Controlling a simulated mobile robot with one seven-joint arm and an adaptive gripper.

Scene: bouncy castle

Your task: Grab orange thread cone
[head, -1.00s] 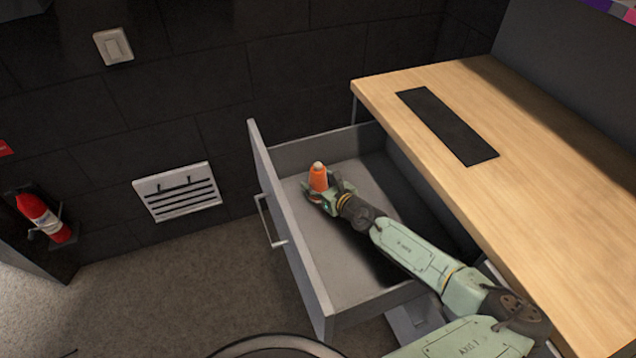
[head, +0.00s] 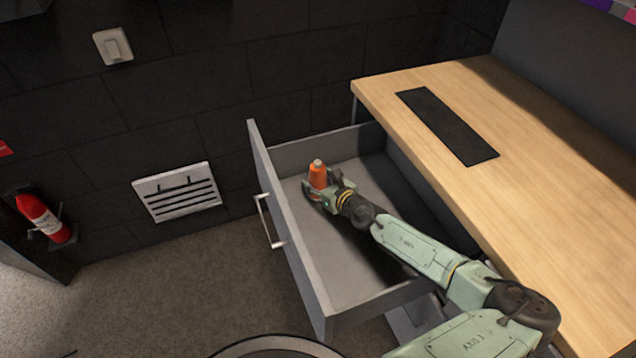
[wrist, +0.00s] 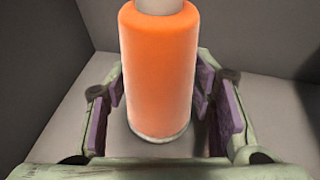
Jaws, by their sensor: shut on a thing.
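The orange thread cone (head: 318,177) stands upright in the open grey drawer (head: 345,262), near its far end, with a pale tip on top. In the wrist view the cone (wrist: 159,68) fills the middle, its pale base rim showing at the bottom. My gripper (head: 319,190) reaches it from the lower right. In the wrist view my gripper (wrist: 165,95) has purple-padded fingers on both sides of the cone and is shut on it. Whether the base touches the drawer floor is hard to tell.
The drawer's front panel with its handle (head: 270,222) stands to the left of my gripper. A wooden desktop (head: 540,170) with a black inset strip overhangs on the right. A dark wall is behind. A fire extinguisher (head: 44,218) hangs at far left. The rest of the drawer looks empty.

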